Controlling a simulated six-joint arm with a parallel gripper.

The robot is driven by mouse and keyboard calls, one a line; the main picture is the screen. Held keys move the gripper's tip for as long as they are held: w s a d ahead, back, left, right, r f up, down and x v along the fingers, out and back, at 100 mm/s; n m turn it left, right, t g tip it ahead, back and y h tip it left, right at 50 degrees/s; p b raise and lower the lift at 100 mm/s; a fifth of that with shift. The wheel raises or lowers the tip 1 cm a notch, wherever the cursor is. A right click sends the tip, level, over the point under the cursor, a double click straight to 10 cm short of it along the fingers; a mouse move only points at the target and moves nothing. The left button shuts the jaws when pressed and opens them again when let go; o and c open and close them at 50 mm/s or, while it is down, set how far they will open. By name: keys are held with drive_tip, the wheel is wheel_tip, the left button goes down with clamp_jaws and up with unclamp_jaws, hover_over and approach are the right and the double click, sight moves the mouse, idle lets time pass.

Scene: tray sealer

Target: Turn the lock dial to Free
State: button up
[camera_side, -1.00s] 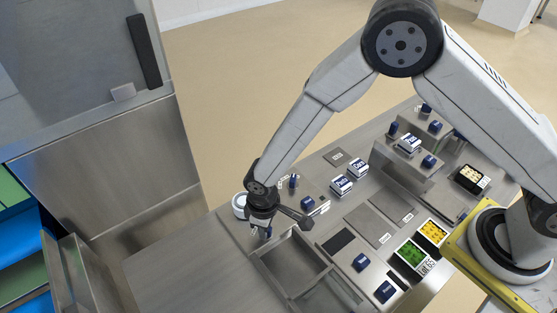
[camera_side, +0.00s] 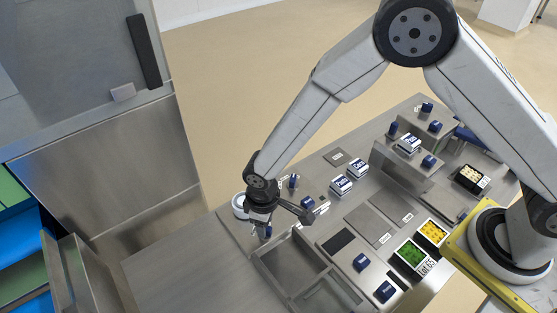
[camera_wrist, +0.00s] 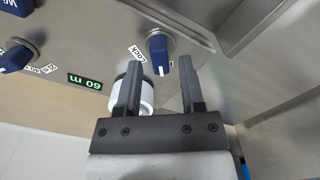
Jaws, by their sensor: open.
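The lock dial (camera_wrist: 160,52) is a blue knob on a round metal base. In the wrist view a label reading LOCK (camera_wrist: 137,54) lies just left of it. Its white pointer line faces down the picture, toward my gripper. My gripper (camera_wrist: 161,72) is open, with one dark finger on each side of the dial's lower end. I cannot tell whether either finger touches it. In the side view my gripper (camera_side: 262,228) points down at the panel's left part and largely hides the dial.
A white cylinder (camera_wrist: 147,96) stands close behind the left finger. Other blue knobs (camera_wrist: 18,55) and a green display (camera_wrist: 85,82) are nearby. In the side view, an open-topped metal frame (camera_side: 290,262) lies right beside my gripper. Bare tabletop (camera_side: 185,265) is at the lower left.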

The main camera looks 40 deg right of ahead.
drive_tip(key=shift+r, duration=2.55)
drive_tip(key=shift+d, duration=0.1)
drive_tip(key=shift+d+r, duration=0.25)
drive_tip(key=shift+d, duration=0.05)
drive_tip(key=s+d+r+m+t, duration=0.1)
drive_tip(key=s+d+r+m, duration=0.1)
drive_tip(key=d, duration=0.5)
drive_tip(key=s+d+r+m, duration=0.2)
drive_tip(key=d+r, duration=0.3)
drive_tip(key=d, duration=0.3)
drive_tip(key=s+d+r+m+t, duration=0.1)
drive_tip(key=s+d+r+m, duration=0.2)
drive_tip(key=d, duration=0.5)
drive_tip(key=shift+s+r+t, duration=0.25)
drive_tip(key=shift+s+t, duration=0.05)
drive_tip(key=shift+s, duration=0.55)
drive_tip(key=shift+d, duration=0.1)
